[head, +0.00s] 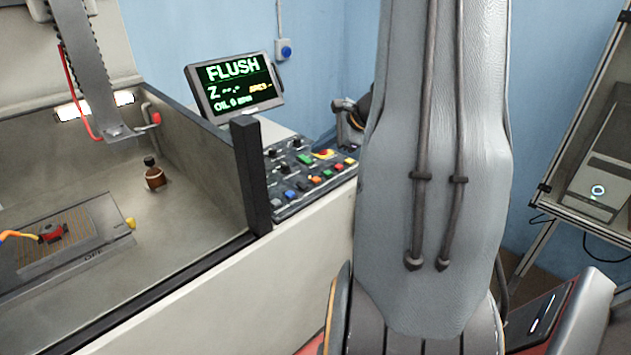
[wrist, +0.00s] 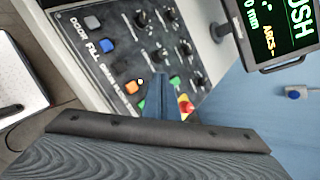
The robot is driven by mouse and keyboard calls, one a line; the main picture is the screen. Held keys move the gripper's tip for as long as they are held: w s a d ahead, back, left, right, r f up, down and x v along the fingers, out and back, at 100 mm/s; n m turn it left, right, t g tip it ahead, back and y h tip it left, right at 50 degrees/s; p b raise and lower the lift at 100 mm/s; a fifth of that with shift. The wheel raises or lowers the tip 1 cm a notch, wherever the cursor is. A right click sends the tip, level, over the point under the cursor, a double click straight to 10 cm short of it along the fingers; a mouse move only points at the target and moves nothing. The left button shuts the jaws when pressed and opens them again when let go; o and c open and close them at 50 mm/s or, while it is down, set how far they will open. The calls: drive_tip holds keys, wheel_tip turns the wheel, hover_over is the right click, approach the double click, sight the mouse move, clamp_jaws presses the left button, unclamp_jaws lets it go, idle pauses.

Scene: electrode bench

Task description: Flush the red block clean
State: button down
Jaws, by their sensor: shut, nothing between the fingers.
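The red block (head: 53,232) sits on a slotted plate (head: 103,222) in the open tank at the left of the head view. An orange-yellow nozzle (head: 15,236) reaches in from the left edge, its tip close to the block. My gripper (wrist: 163,88) shows in the wrist view, shut and empty, its tips over the control panel (wrist: 122,62) among the buttons. I cannot tell whether they touch a button. The panel also shows in the head view (head: 285,200), with orange, green, blue and grey buttons and black knobs. The screen (head: 237,85) reads FLUSH and OIL 0 mm.
A black post (head: 250,175) marks the tank's corner beside the panel. A red mushroom button (wrist: 186,105) is close right of my fingers. A shelf (head: 596,180) stands at right.

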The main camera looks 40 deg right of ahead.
wheel_tip(320, 180, down, 7)
drive_tip(key=b, duration=0.5)
drive_tip(key=shift+f, duration=0.15)
idle(1.8)
drive_tip(key=shift+f+b, duration=0.4)
drive_tip(key=shift+b, duration=0.15)
drive_tip(key=shift+f+b, duration=0.4)
drive_tip(key=shift+b, duration=0.05)
idle(0.6)
drive_tip(key=shift+r+p, duration=0.5)
drive_tip(key=shift+r, duration=0.35)
drive_tip(key=shift+r, duration=0.1)
wheel_tip(320, 180, up, 5)
drive_tip(key=p, duration=0.3)
